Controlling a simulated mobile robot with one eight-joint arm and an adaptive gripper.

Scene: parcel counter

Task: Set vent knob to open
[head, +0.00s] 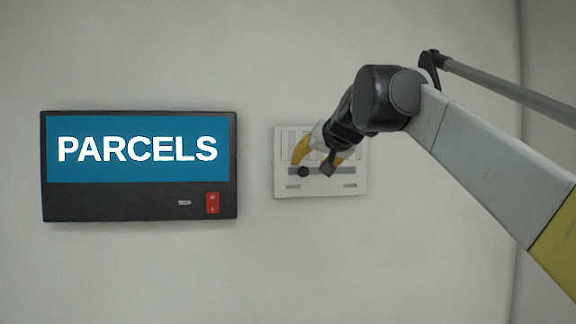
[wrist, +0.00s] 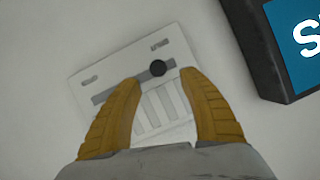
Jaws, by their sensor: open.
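The vent panel (head: 281,160) is a white plate on the wall with upright slats and a grey horizontal slot below them. Its round black knob (head: 303,172) sits in the left part of the slot. Small labels under both slot ends are too small to read. My gripper (head: 321,160) is open in front of the panel, its yellow fingers covering part of the slats. In the wrist view the panel (wrist: 83,72) appears turned around. There the knob (wrist: 157,68) shows between the tips of my gripper (wrist: 159,76); I cannot tell whether they touch it.
A black sign box (head: 140,203) with a blue PARCELS face hangs on the wall left of the panel, with a red switch (head: 213,203) at its lower right. Its edge also shows in the wrist view (wrist: 262,62). Bare wall (head: 300,260) lies below.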

